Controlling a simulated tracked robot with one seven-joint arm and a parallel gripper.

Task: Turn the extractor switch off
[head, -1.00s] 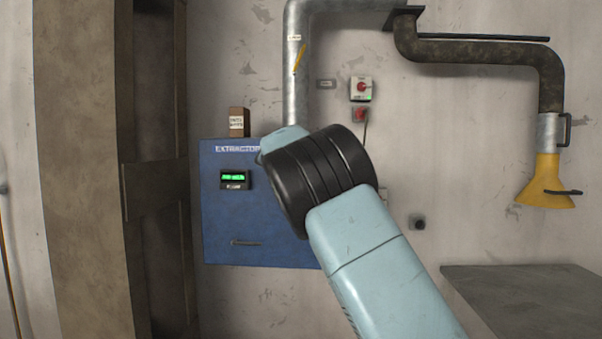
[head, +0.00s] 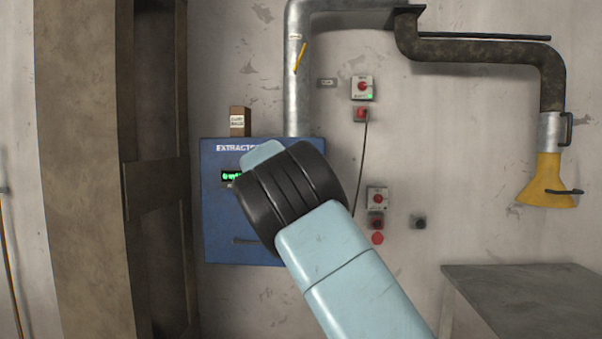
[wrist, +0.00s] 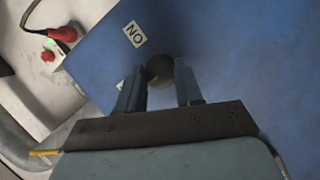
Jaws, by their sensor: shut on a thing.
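The blue extractor box (head: 225,210) hangs on the wall left of centre in the head view, with a lit green display (head: 230,176). My arm covers its right part, so the switch and my fingers are hidden there. In the wrist view the blue panel (wrist: 225,45) fills the right side. A dark round switch knob (wrist: 160,69) sits on it, with a white "ON" label (wrist: 134,33) to its upper left. My gripper (wrist: 160,80) is shut on the knob, one finger on each side. The knob's setting cannot be made out.
Red-button boxes (head: 362,87) (head: 377,200) are on the wall right of my arm. A metal duct (head: 298,80) rises above the box. A brown pillar (head: 80,180) stands left. A yellow hood (head: 548,180) and a grey bench (head: 530,290) are at right.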

